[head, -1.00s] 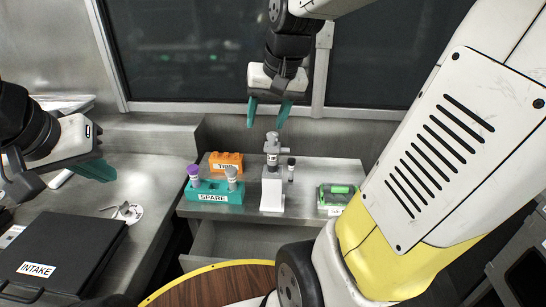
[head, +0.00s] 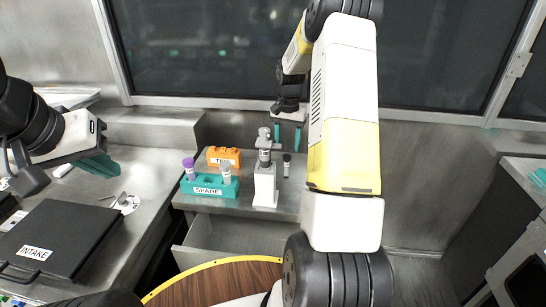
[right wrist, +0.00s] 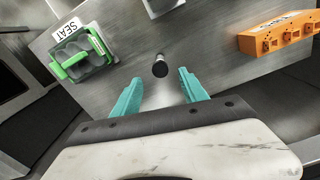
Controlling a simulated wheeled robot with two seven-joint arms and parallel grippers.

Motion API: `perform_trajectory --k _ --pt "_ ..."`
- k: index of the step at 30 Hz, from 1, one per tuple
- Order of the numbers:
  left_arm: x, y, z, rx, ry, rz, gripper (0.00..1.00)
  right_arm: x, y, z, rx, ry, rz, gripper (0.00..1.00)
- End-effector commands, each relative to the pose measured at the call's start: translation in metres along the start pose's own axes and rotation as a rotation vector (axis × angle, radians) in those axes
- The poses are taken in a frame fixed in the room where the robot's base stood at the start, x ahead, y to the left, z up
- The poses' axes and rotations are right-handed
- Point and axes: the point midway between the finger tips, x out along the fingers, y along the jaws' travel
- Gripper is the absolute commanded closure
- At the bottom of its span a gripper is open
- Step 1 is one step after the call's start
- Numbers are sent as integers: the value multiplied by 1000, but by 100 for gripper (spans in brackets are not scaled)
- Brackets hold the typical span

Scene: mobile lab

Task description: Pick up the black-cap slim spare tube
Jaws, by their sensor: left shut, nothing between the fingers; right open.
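The black-cap slim spare tube (head: 287,165) stands upright on the steel bench, just right of a white stand. In the right wrist view its black cap (right wrist: 160,68) is seen from above, just beyond the fingertips and between their lines. My right gripper (head: 288,146) is open and empty, pointing down at the tube; its teal fingers also show in the right wrist view (right wrist: 158,82). I cannot tell its exact height above the cap. My left gripper (head: 104,168) is shut and empty, over the left counter, far from the tube.
The teal SPARE rack (head: 208,186) holds purple- and grey-capped tubes. An orange rack (head: 224,155) is behind it. A green-clipped SEAT device (right wrist: 82,52) and black INTAKE case (head: 62,235) also show.

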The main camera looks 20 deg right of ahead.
Motion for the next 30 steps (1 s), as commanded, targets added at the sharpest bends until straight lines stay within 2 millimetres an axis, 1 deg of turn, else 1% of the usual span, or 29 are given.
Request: perform_trajectory --k 1,8,12,15,18,23,24,26,30 --pt "0 0 0 0 0 0 100 6 0 1 0 -2 0 49" --pt "0 0 0 0 0 0 100 34 0 3 -3 -3 0 49" --pt "0 0 0 0 0 0 100 56 0 4 -2 -3 1 49" --pt "0 0 0 0 0 0 100 66 0 4 -3 -2 0 49" --pt "0 0 0 0 0 0 100 69 -1 3 -3 0 -1 49" --pt "0 0 0 0 0 0 100 69 -1 3 -3 0 -1 49" --pt "0 0 0 0 0 0 100 69 -1 3 -3 0 -1 53" --pt "0 0 0 0 0 0 100 69 -1 3 -3 0 -1 65" --pt "0 0 0 0 0 0 100 69 -1 3 -3 0 -1 92"
